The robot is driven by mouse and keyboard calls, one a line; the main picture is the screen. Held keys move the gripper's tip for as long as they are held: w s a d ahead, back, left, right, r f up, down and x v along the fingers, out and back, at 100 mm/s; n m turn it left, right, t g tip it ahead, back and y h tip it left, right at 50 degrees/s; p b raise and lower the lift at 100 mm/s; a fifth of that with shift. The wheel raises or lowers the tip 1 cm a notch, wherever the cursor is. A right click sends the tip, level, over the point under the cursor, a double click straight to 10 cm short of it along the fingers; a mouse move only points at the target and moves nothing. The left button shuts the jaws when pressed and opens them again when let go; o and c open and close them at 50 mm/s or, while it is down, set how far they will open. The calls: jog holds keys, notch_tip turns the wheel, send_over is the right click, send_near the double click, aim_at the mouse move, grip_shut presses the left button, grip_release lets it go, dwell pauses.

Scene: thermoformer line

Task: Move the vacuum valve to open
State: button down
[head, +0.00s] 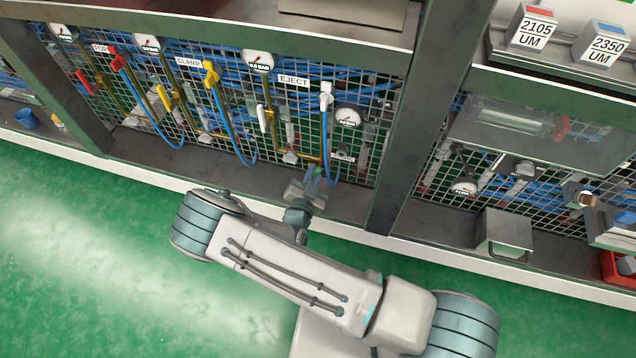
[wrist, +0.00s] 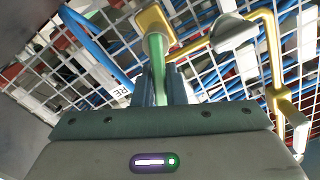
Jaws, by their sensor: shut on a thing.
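A green lever (wrist: 159,72) stands between my gripper's fingers in the wrist view, its far end at a yellow fitting (wrist: 154,22). My gripper (wrist: 161,80) is shut on this lever. In the head view my gripper (head: 314,178) is low against the wire mesh panel, below the EJECT sign (head: 293,79), and my wrist hides most of what it holds. I read no vacuum label in either view, so I cannot confirm by text that this is the vacuum valve. I cannot tell its open or shut position.
A gauge (head: 347,118) is close above my gripper. A steel post (head: 408,120) stands to the right. A yellow pipe (wrist: 272,60) runs beside it. Green floor is clear.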

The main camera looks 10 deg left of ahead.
jog(key=shift+a+n, duration=0.25)
jog(key=shift+n, duration=0.55)
jog(key=shift+r, duration=0.1)
jog(key=n, duration=0.1)
jog(key=a+n, duration=0.1)
jog(key=n, duration=0.1)
jog(key=shift+p, duration=0.3)
jog(key=c, duration=1.4)
grip_release()
jog(key=shift+r, duration=0.1)
jog(key=s+a+p, duration=0.1)
jog(key=s+p, duration=0.1)
jog(key=s, duration=1.1)
jog(key=shift+s+p, duration=0.3)
jog(key=shift+s, duration=0.05)
